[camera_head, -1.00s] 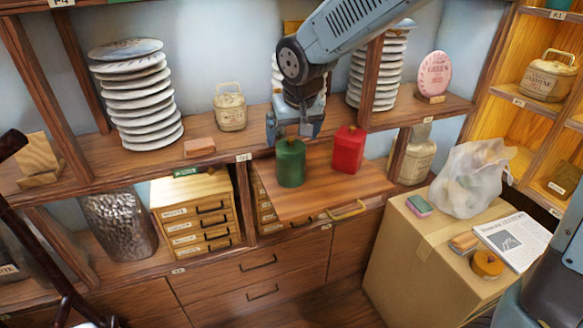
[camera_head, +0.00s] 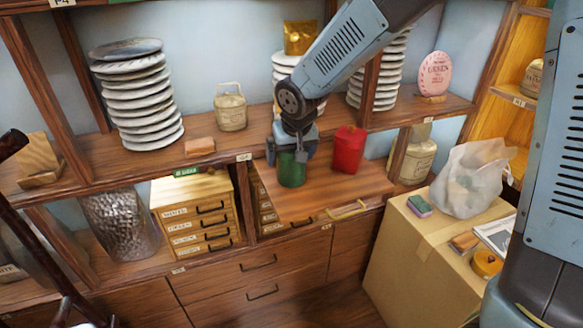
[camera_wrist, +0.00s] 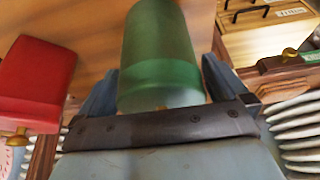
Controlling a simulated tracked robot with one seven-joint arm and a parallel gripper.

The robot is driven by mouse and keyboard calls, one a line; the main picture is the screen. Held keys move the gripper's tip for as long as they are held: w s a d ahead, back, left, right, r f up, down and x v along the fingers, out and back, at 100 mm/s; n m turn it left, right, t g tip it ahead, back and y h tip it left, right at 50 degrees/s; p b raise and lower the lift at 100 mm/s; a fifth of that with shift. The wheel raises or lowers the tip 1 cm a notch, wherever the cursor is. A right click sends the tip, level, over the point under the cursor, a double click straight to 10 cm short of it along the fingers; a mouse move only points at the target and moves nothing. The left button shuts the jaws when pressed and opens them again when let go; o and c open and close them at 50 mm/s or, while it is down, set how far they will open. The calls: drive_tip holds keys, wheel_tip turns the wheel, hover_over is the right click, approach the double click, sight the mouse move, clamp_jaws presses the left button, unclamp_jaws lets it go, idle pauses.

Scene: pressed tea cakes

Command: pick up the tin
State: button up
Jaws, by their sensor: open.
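A green tin (camera_head: 291,170) stands on the pulled-out wooden board (camera_head: 325,196) in the shelf. A red tin (camera_head: 348,150) stands to its right on the same board. My gripper (camera_head: 292,158) is lowered over the green tin from above, with its jaws open. In the wrist view my gripper (camera_wrist: 160,90) has one finger on each side of the green tin (camera_wrist: 158,50), and small gaps seem to show beside it. The red tin (camera_wrist: 35,78) is at the left in the wrist view, outside the fingers.
A cardboard box (camera_head: 410,255) bearing a plastic bag (camera_head: 470,178) stands at the right.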

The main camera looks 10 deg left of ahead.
drive_tip(key=shift+c, duration=0.4)
drive_tip(key=c, duration=0.9)
drive_tip(key=shift+r, duration=0.55)
wheel_tip(320, 180, up, 2)
drive_tip(key=shift+r, duration=0.2)
drive_tip(key=s+d+r, duration=0.1)
drive_tip(key=s+r, duration=0.8)
drive_tip(key=s, duration=0.5)
drive_tip(key=shift+d+r, duration=0.15)
drive_tip(key=shift+r, duration=0.1)
